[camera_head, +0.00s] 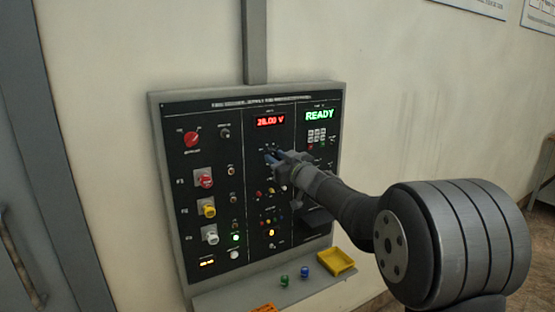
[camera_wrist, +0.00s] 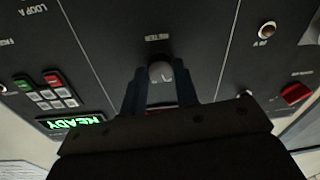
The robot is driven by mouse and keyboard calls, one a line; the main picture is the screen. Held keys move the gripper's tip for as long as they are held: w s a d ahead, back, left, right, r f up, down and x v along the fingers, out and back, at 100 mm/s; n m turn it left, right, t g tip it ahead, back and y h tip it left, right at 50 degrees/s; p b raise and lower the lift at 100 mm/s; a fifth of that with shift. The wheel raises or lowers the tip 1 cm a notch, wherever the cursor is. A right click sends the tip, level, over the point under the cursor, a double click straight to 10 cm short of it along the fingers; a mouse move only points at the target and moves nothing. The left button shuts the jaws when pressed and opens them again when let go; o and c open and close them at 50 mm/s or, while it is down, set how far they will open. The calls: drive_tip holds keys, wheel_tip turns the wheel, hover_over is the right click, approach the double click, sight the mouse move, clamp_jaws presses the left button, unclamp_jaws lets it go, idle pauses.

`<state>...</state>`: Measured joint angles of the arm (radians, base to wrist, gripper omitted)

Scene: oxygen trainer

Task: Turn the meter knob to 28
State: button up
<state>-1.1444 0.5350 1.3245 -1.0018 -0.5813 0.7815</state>
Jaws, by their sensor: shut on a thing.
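The meter knob (camera_wrist: 160,72) is a small grey knob under the label METER in the wrist view. My gripper (camera_wrist: 160,88) has one dark finger on each side of it and is shut on it. In the head view my gripper (camera_head: 271,157) reaches the middle column of the panel, just below the red meter display (camera_head: 271,121), and hides the knob there. The display reads 28.00 V. The knob's scale is largely hidden by my gripper.
The dark panel (camera_head: 180,118) also carries a red rotary knob (camera_head: 192,139), red, yellow and white connectors at left, and a green READY screen (camera_head: 320,115) with a keypad at right. Below, a shelf holds a yellow tray (camera_head: 337,262) and small green and blue pieces.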

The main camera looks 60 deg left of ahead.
idle(0.3)
drive_tip(key=o, duration=1)
drive_tip(key=shift+c, duration=0.2)
drive_tip(key=d, duration=1.7)
drive_tip(key=shift+w+d+f, duration=0.2)
drive_tip(key=shift+w+f, duration=0.2)
drive_tip(key=shift+w, duration=0.05)
drive_tip(key=a, duration=1.1)
drive_tip(key=s+a, duration=0.1)
drive_tip(key=a, duration=0.5)
drive_tip(key=shift+a+r, duration=0.25)
drive_tip(key=shift+r, duration=0.15)
